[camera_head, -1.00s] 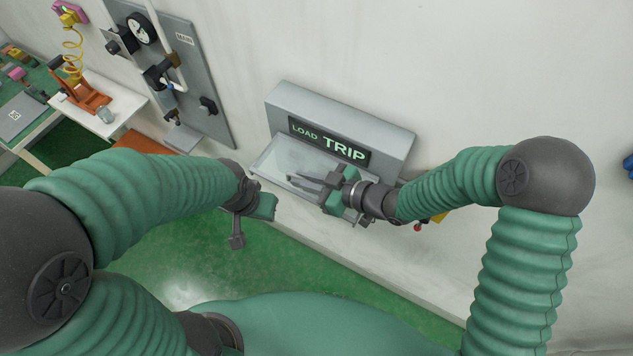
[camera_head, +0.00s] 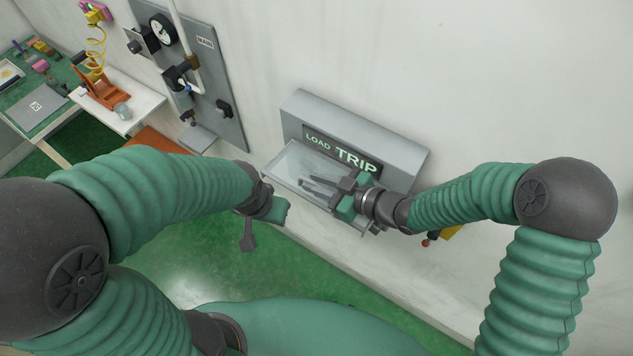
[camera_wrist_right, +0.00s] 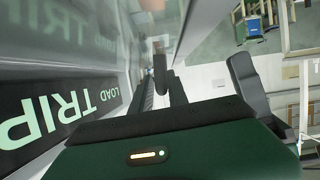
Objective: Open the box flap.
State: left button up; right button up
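A grey box (camera_head: 355,125) is fixed to the wall, with a dark panel reading LOAD TRIP (camera_head: 318,141) on its front. A clear flap or pane with a grey rim (camera_head: 283,167) slopes out below the panel; I cannot tell how far it stands open. My right gripper (camera_head: 308,184) is over the right part of this pane and hides some of it. In the right wrist view its two fingers (camera_wrist_right: 200,72) are apart, with the pane beside the left finger; contact is unclear. My left gripper (camera_head: 262,222) hangs left of the box, away from it; its fingers are unclear.
A grey wall panel (camera_head: 222,105) with a gauge and pipe stands left of the box. Farther left are a white bench (camera_head: 130,100) and a green table (camera_head: 65,75). A yellow part with a red knob (camera_head: 440,235) is right of the box. Green floor lies below.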

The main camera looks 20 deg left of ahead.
jog(key=shift+s, duration=0.15)
dwell(0.3)
jog(key=b+v, duration=0.1)
jog(key=v, duration=0.2)
jog(key=b+v, duration=0.1)
jog(key=v, duration=0.1)
jog(key=shift+d, duration=0.5)
jog(key=v, duration=1.1)
jog(key=shift+b, duration=0.45)
jog(key=shift+a, duration=0.15)
